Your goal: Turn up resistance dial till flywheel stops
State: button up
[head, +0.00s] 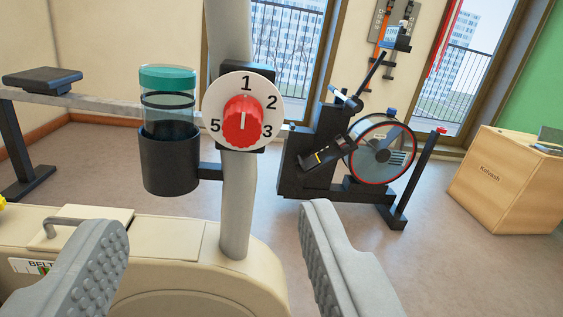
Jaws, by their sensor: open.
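The resistance dial is a white disc (264,91) with a red ribbed knob (240,123) on a grey post. Its white mark points up toward 1. I can read 1, 2, 3 and 5; no 4 shows. My gripper (213,225) is open and empty. Its grey studded fingers stand wide apart at the lower left and lower right, below the dial in the picture and not touching it. A red-rimmed wheel, which looks like a flywheel, (382,149) is on a black exercise bike behind, at the right. I cannot tell from one picture whether it spins.
A teal-lidded bottle (167,88) sits in a black holder (169,162) left of the dial. A beige machine housing (190,250) surrounds the post's foot. A flat bench (42,79) is at the left, a wooden box (508,182) at the right. Floor between is clear.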

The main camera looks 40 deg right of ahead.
aim_at(242, 131)
jog(key=shift+h, duration=0.4)
jog(key=f+x, duration=0.1)
jog(key=x, duration=0.5)
jog(key=f+x, duration=0.1)
jog(key=x, duration=0.5)
jog(key=d+f+x, duration=0.1)
jog(key=x, duration=0.5)
jog(key=c, duration=1)
